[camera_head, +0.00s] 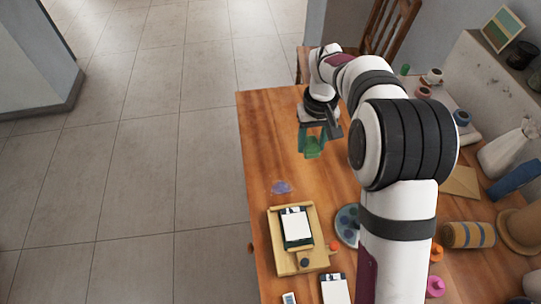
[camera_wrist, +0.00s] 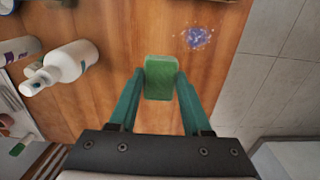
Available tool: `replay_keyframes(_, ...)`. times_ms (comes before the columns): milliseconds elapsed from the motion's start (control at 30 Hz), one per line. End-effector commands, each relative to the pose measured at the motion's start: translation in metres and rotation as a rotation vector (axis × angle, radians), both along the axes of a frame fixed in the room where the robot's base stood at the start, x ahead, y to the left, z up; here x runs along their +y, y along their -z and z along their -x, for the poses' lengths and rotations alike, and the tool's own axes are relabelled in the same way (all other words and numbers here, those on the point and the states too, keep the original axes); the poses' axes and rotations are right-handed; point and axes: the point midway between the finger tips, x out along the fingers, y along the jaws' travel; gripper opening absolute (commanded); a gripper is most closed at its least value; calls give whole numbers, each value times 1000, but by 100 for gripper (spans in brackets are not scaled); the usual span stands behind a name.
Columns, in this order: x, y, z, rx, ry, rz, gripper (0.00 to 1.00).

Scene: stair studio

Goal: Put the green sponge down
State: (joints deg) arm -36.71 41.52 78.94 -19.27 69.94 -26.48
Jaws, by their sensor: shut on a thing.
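My gripper (camera_head: 313,140) is shut on the green sponge (camera_head: 313,149), with one teal finger on each side of it. In the wrist view, the sponge (camera_wrist: 160,78) sits between the fingertips of my gripper (camera_wrist: 159,80), with the wooden table (camera_wrist: 110,20) behind it. In the head view, it is over the far left part of the table (camera_head: 262,125). I cannot tell whether its underside touches the wood.
A purple patch (camera_head: 281,187) lies on the table nearer than the sponge. A wooden tray (camera_head: 275,250) with a clipboard stands at the near left. White bottles (camera_wrist: 72,62) are left in the wrist view. Bare wood surrounds the sponge; the table's left edge is close.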

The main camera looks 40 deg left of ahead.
Motion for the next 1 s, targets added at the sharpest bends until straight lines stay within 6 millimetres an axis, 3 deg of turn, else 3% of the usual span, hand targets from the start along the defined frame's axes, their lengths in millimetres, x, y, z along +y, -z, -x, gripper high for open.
replay_keyframes(167, 36, 24, 14, 2, -28, 1, 4)
replay_keyframes(333, 86, 56, 30, 1, -25, 1, 4)
replay_keyframes(500, 115, 74, 39, 0, -22, 0, 4)
replay_keyframes(800, 118, 116, 41, 1, -19, 1, 4)
replay_keyframes(1000, 118, 116, 40, 0, -18, 0, 4)
